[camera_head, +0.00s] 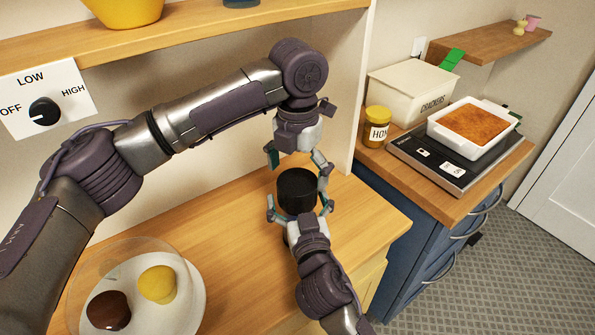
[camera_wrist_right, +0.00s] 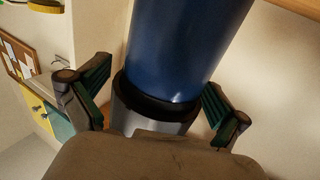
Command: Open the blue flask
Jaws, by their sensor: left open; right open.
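The blue flask's black round top (camera_head: 297,190) shows in the head view over the wooden counter; its body below is mostly hidden there. In the right wrist view the flask's blue body (camera_wrist_right: 188,45) meets a black band and a silver part. My left gripper (camera_head: 299,167) points down from above, open, its fingers on either side of the black top. My right gripper (camera_head: 299,207) comes in from the front, open, its fingers on either side of the flask; they show in the wrist view (camera_wrist_right: 152,100). I cannot tell whether any finger touches it.
A plate (camera_head: 185,310) with a yellow and a brown item under a clear cover stands at the front left. A shelf (camera_head: 200,35) hangs above. A white upright panel (camera_head: 360,90) stands right of the grippers. Beyond are a honey jar (camera_head: 377,127), cracker box (camera_head: 410,92) and scale (camera_head: 430,160).

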